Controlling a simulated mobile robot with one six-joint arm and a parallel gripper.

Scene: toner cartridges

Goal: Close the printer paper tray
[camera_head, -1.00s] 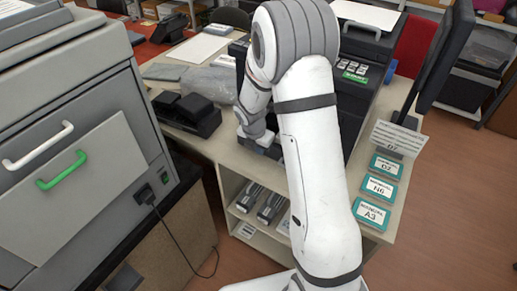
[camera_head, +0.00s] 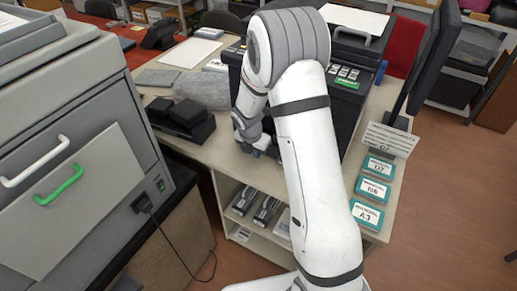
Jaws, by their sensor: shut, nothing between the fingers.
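A dark printer (camera_head: 348,100) stands on the desk, largely hidden behind my white arm. Its paper tray is not clearly visible, so I cannot tell how far open it is. My gripper (camera_head: 256,151) is low at the printer's left front, just over the desk top. It is small and partly hidden by my wrist, and it looks shut and empty. I cannot tell whether it touches the printer. A large grey machine (camera_head: 75,120) at the left has a white handle (camera_head: 35,162) and a green handle (camera_head: 50,190) on its front panels.
A black device (camera_head: 183,118) and a grey wrapped packet (camera_head: 203,90) lie on the desk left of my gripper. Teal labelled boxes (camera_head: 373,190) line the right side below a sign (camera_head: 390,138). A monitor (camera_head: 433,60) stands there. Cartridges (camera_head: 266,210) lie on the shelf below.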

